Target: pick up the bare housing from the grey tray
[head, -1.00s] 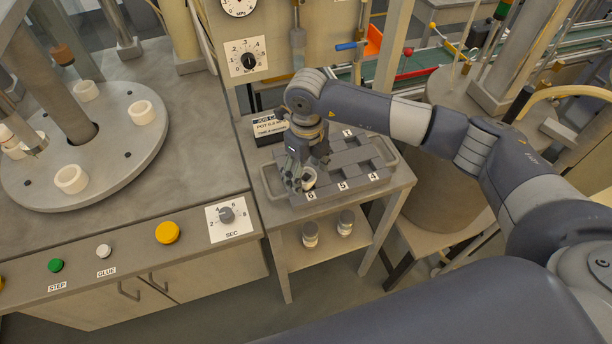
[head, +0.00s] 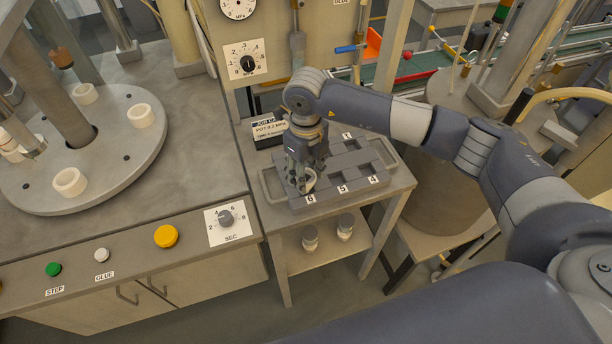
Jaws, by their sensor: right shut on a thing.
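The grey tray (head: 382,184) lies on a small side table, with numbered compartments; labels 6, 5, 4 and 1 show. The white bare housing (head: 311,184) is at the compartment labelled 6, at the tray's front left. My right gripper (head: 303,182) points down there and is shut on the housing. The fingers and wrist hide part of the housing and the compartments behind. I cannot tell whether the housing is clear of the compartment floor. My left gripper is not in view.
A round turntable (head: 112,180) with several white rings is at the left. Two small jars (head: 345,226) stand on the shelf below. A panel with a dial (head: 226,217) borders the table's left.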

